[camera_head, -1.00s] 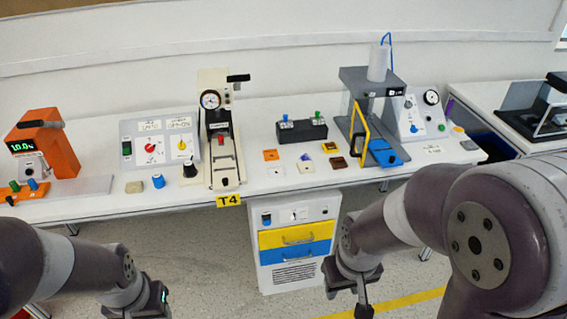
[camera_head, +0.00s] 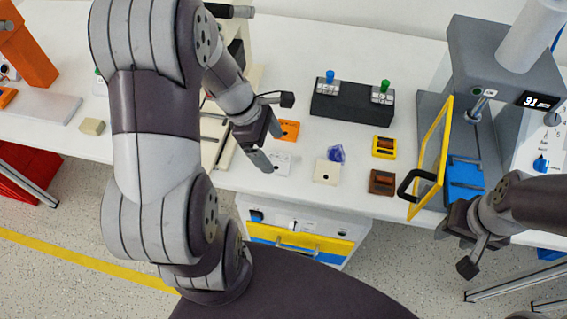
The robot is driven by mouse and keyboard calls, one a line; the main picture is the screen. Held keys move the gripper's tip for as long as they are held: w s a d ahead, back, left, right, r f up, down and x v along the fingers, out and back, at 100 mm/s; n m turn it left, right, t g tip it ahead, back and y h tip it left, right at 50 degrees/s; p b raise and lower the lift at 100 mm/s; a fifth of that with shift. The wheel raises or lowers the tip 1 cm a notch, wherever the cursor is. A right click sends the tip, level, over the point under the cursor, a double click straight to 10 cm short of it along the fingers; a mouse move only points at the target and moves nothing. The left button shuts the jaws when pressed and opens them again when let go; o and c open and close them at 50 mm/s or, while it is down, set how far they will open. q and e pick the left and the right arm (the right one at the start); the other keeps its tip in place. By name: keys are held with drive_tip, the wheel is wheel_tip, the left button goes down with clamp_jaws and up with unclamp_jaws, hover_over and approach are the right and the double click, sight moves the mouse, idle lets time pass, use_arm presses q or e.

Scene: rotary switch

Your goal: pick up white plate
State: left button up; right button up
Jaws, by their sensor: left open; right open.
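The small flat white plate (camera_head: 279,164) lies on the white table, near its front edge. A cream plate (camera_head: 326,172) lies just right of it. My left gripper (camera_head: 277,133) is open and empty, with its lower finger close over the left part of the white plate and partly covering it. I cannot tell whether that finger touches the plate. My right gripper (camera_head: 458,248) is open and empty, in front of the table's edge, below the machine with the yellow-framed door.
An orange plate (camera_head: 287,131), a blue-violet piece (camera_head: 336,153), a yellow piece (camera_head: 384,146) and a brown piece (camera_head: 382,182) lie nearby. A black block (camera_head: 352,103) stands behind. The yellow-framed door (camera_head: 432,160) juts out at right.

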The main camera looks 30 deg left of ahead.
sight(277, 161)
use_arm(q)
drive_tip(key=f, duration=0.2)
drive_tip(key=f+b, duration=0.1)
drive_tip(key=shift+s+d+f, duration=0.15)
drive_tip(key=shift+s+d, duration=0.1)
drive_tip(key=shift+w+d+f, duration=0.15)
drive_tip(key=shift+w+f, duration=0.1)
drive_tip(key=shift+f, duration=0.1)
drive_tip(key=c, duration=1.1)
drive_tip(key=shift+c, duration=0.2)
